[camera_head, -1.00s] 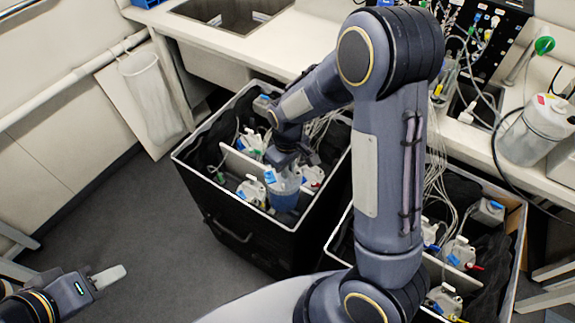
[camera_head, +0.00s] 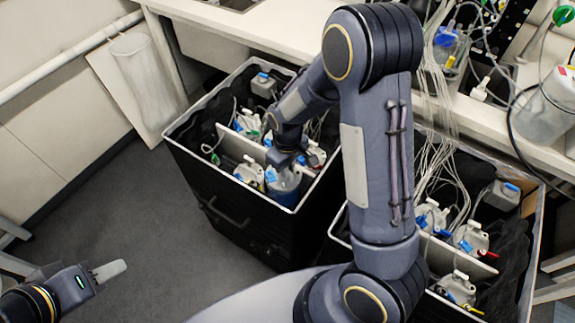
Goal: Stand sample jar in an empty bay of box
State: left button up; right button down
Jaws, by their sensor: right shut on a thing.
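The sample jar (camera_head: 283,188), with blue liquid, is upright in the front right corner of the left black box (camera_head: 232,222), beside the near rim. My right gripper (camera_head: 284,166) reaches down over it and is shut on its top. The jar's base is hidden by the box's front wall, so I cannot tell whether it touches the bottom. Other white-capped jars (camera_head: 248,173) stand in the same box, on both sides of a pale divider (camera_head: 236,147). My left gripper (camera_head: 108,271) is low at the left, over the floor; its finger gap is not clear.
A second black box (camera_head: 535,240) with several tubed jars (camera_head: 470,238) stands at the right, partly behind my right arm. A bench (camera_head: 205,22) runs behind the boxes, with a large bottle (camera_head: 548,118) on it. The floor (camera_head: 150,220) at left is clear.

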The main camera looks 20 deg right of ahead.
aim_at(287, 184)
notch_tip(287, 184, down, 9)
jog(key=b, duration=0.6)
jog(key=shift+r, duration=0.3)
jog(key=shift+f+b, duration=1.6)
jog(key=shift+f, duration=0.65)
